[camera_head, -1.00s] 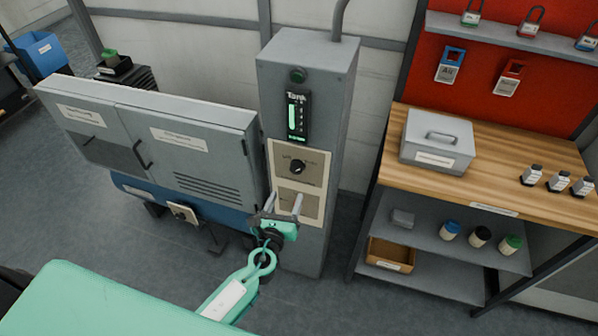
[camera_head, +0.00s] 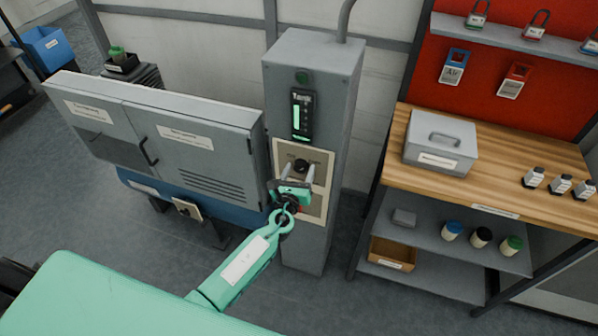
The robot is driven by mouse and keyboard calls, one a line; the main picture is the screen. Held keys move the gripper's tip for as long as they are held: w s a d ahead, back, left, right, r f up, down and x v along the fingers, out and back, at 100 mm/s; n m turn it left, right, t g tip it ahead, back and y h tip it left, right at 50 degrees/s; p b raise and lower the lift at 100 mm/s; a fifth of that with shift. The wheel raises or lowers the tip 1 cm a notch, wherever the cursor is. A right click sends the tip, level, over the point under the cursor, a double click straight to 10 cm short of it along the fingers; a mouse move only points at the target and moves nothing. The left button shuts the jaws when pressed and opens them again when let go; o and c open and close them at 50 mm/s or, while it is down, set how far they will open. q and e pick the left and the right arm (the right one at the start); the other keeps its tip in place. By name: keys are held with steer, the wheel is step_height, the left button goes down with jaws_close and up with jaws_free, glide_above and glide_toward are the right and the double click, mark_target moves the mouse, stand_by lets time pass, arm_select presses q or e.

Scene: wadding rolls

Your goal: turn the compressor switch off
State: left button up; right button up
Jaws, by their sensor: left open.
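A grey control cabinet (camera_head: 291,245) stands upright in the middle, with a lit tank gauge (camera_head: 302,115) on its front. Below the gauge, a beige plate carries a dark round switch knob (camera_head: 300,165); its label is too small to read. My left gripper (camera_head: 298,173) is open in front of this plate, its two pale fingers pointing up toward the knob, one to each side in the picture. I cannot tell whether they touch it. The gripper partly hides the lower plate, and the knob's pointer direction is not clear. My right gripper is not in view.
A grey two-door enclosure (camera_head: 190,150) over a blue tank stands just left of the cabinet. Open floor lies in front of the cabinet.

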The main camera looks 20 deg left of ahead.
arm_select(q)
steer(key=c, duration=0.9)
steer(key=shift+c, duration=0.5)
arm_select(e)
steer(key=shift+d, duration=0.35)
arm_select(q)
steer(key=shift+n, duration=0.3)
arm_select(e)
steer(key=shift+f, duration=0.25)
arm_select(q)
steer(key=n+b, duration=0.2)
steer(key=shift+f+n, duration=0.1)
steer(key=shift+n, duration=0.3)
steer(key=n+b, duration=0.2)
steer(key=n, duration=0.7)
steer(key=shift+n+g+h+b, duration=0.3)
steer(key=shift+h+b, duration=0.1)
steer(key=n, duration=0.2)
steer(key=shift+a+n, duration=0.1)
steer(key=shift+n, duration=1)
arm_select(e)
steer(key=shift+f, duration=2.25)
